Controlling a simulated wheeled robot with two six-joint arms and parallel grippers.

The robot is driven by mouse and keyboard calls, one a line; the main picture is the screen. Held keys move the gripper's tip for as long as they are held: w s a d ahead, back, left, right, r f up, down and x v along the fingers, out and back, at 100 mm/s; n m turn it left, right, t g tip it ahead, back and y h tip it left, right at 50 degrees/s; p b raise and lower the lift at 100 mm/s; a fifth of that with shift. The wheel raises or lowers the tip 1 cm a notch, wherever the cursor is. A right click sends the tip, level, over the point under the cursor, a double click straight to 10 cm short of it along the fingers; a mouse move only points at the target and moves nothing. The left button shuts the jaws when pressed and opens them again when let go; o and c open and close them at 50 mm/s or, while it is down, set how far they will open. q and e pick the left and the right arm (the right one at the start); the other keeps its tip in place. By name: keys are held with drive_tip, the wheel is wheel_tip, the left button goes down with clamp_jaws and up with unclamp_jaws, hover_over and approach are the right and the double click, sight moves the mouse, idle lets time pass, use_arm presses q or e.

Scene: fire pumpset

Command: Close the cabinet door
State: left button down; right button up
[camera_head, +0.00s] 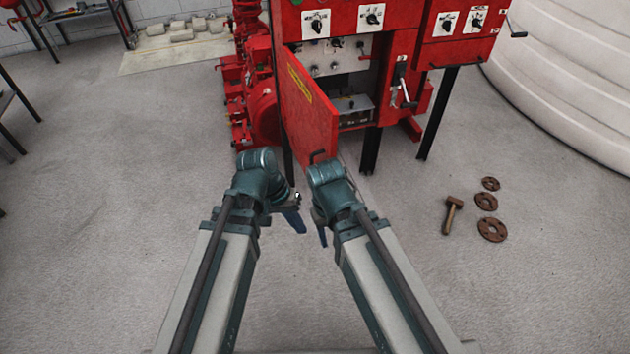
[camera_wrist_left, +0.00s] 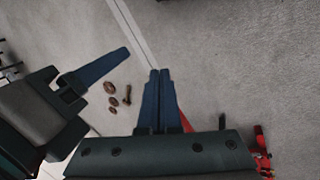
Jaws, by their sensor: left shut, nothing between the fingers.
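The red cabinet (camera_head: 400,45) stands ahead of me. Its red door (camera_head: 308,108), with a yellow label strip, is hinged at the left and stands open toward me. A dark handle (camera_head: 319,156) is at the door's lower near corner. My left gripper (camera_head: 297,219) is below and in front of the door, apart from it. Its blue fingers (camera_wrist_left: 160,88) are together and empty in the left wrist view. My right gripper (camera_head: 321,234) is close beside it, pointing down, also apart from the door. One blue finger of it (camera_wrist_left: 98,66) shows in the left wrist view.
A hammer (camera_head: 452,214) and rusty flange discs (camera_head: 487,201) lie on the floor to the right. Red pump machinery (camera_head: 262,105) stands left of the door. A large white tank (camera_head: 570,75) is at the far right. The left floor is mostly clear.

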use_arm(q)
drive_tip(key=w+f+n+h+b, duration=0.2)
drive_tip(key=w+f+h+b, duration=0.2)
drive_tip(key=b, duration=0.1)
drive_tip(key=w+a+r+n+t+h+b, duration=0.35)
drive_tip(key=w+a+t+h+b, duration=0.5)
drive_tip(key=b, duration=0.55)
drive_tip(key=w+d, duration=0.3)
drive_tip(key=d, duration=0.4)
drive_tip(key=w+d+g, duration=0.1)
drive_tip(key=w+d, duration=0.2)
drive_tip(key=d, duration=0.3)
drive_tip(key=shift+d+f+n, duration=0.35)
use_arm(e)
wheel_tip(320, 180, down, 22)
drive_tip(key=shift+d+r, duration=0.1)
